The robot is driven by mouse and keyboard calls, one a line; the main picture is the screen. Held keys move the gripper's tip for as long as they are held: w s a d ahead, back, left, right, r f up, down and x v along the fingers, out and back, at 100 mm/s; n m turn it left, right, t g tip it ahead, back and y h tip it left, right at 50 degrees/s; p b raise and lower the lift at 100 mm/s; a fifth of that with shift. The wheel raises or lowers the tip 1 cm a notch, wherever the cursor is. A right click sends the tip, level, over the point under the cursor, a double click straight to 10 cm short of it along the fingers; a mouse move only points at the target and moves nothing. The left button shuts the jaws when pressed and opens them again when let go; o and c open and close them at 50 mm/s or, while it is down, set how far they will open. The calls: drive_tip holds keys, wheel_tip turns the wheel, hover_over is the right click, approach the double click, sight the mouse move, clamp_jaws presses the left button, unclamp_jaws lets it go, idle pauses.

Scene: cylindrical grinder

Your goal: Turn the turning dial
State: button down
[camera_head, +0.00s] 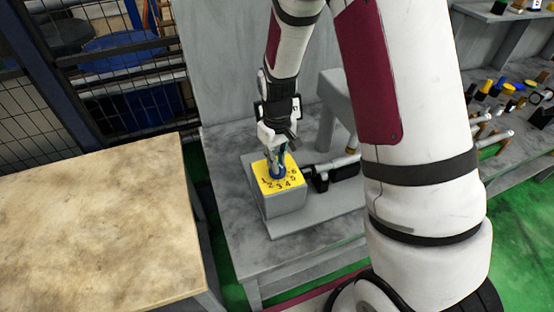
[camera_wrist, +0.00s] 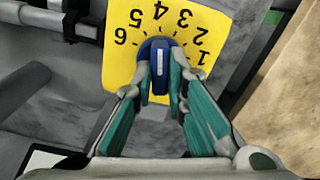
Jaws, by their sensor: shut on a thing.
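The turning dial is a blue knob (camera_wrist: 159,62) with a white mark, set on a yellow face (camera_wrist: 122,66) printed with the numbers 1 to 6. In the wrist view its bar lies between my fingertips. My gripper (camera_wrist: 160,80) has teal finger pads and is shut on the knob, one finger on each side. In the head view the knob (camera_head: 277,171) shows under my gripper (camera_head: 276,160), which points down from above. The yellow face (camera_head: 292,187) tops a grey box (camera_head: 285,206). The gripper hides part of the knob and face.
The box stands on a grey machine table (camera_head: 240,245). A black and metal fixture (camera_head: 334,172) lies just right of the box. A wooden table (camera_head: 95,230) is at the left. A bench with several tools (camera_head: 500,95) is at the far right.

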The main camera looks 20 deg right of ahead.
drive_tip(key=c, duration=1.6)
unclamp_jaws()
wheel_tip(320, 180, up, 12)
drive_tip(key=s+r+m+t, duration=0.1)
drive_tip(key=s+r+t, duration=0.2)
drive_tip(key=s+r, duration=0.8)
drive_tip(key=s+r+m+t, duration=0.2)
drive_tip(key=s+r, duration=0.5)
drive_tip(key=s, duration=0.3)
drive_tip(key=shift+s+t, duration=0.15)
drive_tip(key=shift+t, duration=0.15)
